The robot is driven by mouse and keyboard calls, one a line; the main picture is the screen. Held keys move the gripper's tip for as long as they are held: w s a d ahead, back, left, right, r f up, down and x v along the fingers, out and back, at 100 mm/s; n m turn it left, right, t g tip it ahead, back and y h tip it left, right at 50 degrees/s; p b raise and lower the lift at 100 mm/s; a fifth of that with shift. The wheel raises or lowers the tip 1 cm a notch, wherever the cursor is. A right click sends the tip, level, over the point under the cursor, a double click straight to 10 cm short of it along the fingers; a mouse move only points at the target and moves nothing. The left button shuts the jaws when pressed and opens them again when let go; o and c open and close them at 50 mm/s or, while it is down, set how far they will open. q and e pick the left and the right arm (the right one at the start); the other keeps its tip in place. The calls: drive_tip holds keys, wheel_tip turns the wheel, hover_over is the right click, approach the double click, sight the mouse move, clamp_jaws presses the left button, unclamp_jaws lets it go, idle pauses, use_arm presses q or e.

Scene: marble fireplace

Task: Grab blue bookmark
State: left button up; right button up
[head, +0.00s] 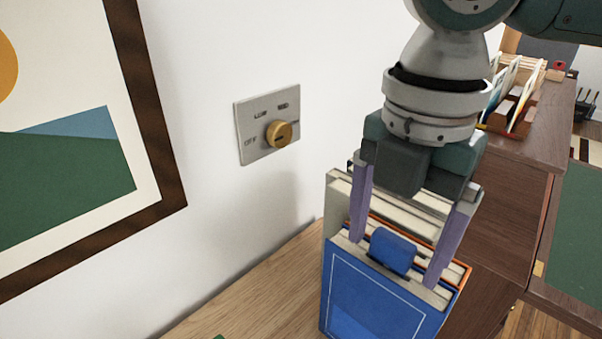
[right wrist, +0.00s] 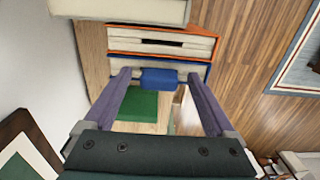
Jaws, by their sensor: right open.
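The blue bookmark (head: 392,251) is a small rounded blue tab sticking up at the top of a blue book (head: 375,300) that stands upright with other books. It also shows in the right wrist view (right wrist: 159,80), between the fingertips. My right gripper (head: 396,260) points down over the books, its two purple fingers apart, one on each side of the bookmark. The gripper also shows in the right wrist view (right wrist: 160,74), with a visible gap between the tab and each finger. The lower part of the bookmark is hidden in the book. My left gripper is not in view.
An orange-edged book (right wrist: 165,44) and a pale book (head: 338,200) stand behind the blue one, close to the fingers. A dial plate (head: 268,124) and a framed picture (head: 150,110) are on the white wall. Bare wooden surface (head: 245,290) lies left of the books.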

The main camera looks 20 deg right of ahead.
drive_tip(key=shift+f, duration=0.1)
drive_tip(key=shift+c, duration=0.2)
drive_tip(key=c, duration=1.4)
